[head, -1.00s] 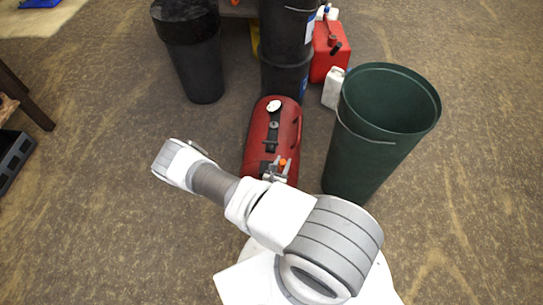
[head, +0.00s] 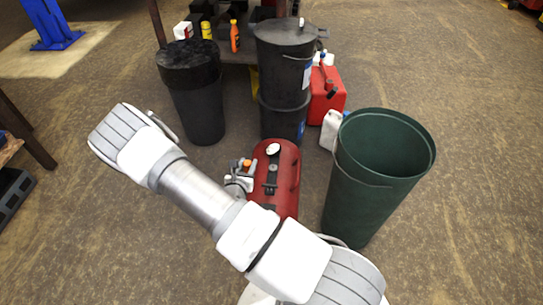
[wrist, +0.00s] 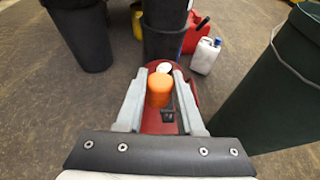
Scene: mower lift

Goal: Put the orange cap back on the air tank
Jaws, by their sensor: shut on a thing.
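The air tank (head: 285,180) is a red cylinder lying on the floor in the middle of the head view, with a white round fitting (head: 273,149) near its far end. My gripper (head: 242,167) appears at the tank's left edge. It is shut on the orange cap (head: 247,162). In the wrist view the cap (wrist: 159,88) sits between the two grey fingers, in front of the red tank (wrist: 190,92). The fitting (wrist: 164,67) shows just beyond the cap. The cap appears apart from the tank, though its height is hard to tell. My arm covers the tank's near end.
A green bin (head: 375,185) stands close on the tank's right. Black bins (head: 195,100) and (head: 285,85), a red fuel can (head: 327,95) and a white jug (head: 331,130) stand behind. The floor left of the tank is clear.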

